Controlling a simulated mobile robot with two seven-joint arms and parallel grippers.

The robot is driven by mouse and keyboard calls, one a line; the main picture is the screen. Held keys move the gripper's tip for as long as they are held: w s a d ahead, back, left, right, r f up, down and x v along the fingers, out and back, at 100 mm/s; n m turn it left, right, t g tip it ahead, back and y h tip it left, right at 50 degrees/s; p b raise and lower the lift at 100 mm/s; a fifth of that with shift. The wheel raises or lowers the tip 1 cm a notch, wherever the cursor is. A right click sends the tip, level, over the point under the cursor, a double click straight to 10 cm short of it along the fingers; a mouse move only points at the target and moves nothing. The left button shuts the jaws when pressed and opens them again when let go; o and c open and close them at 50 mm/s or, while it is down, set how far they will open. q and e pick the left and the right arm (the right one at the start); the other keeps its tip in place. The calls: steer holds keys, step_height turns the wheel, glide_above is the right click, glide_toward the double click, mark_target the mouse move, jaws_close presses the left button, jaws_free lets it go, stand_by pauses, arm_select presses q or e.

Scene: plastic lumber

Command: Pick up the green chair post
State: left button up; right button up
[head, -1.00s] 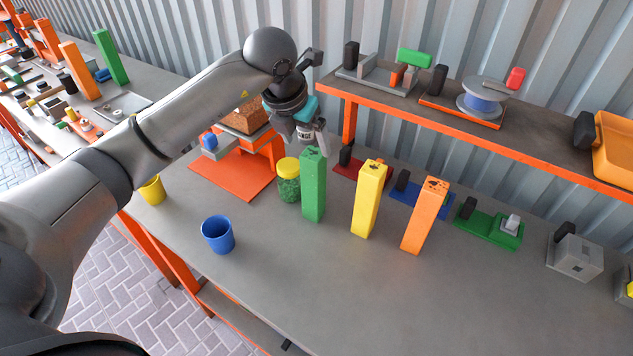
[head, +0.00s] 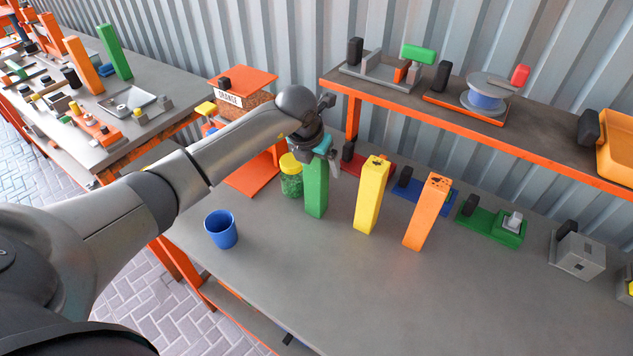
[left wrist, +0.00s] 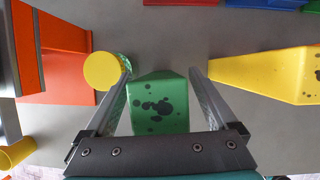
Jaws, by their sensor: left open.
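The green chair post (head: 315,190) stands upright on the grey table in the head view, left of the yellow post. In the left wrist view its dark-spotted top (left wrist: 160,104) shows between my two fingers. My left gripper (head: 325,158) is over the upper part of the green post, with a finger on either side. In the left wrist view my left gripper (left wrist: 158,85) is open, and I cannot tell whether a finger touches the post. My right gripper is in neither view.
A yellow post (head: 370,197) and an orange post (head: 427,212) stand to the right. A jar with a yellow lid (head: 290,176) stands close on the left. A blue cup (head: 221,229) is nearer the front. The front right of the table (head: 370,300) is clear.

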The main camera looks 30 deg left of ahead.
arm_select(q)
jaws_close()
stand_by(0.8)
steer(key=shift+w, duration=0.1)
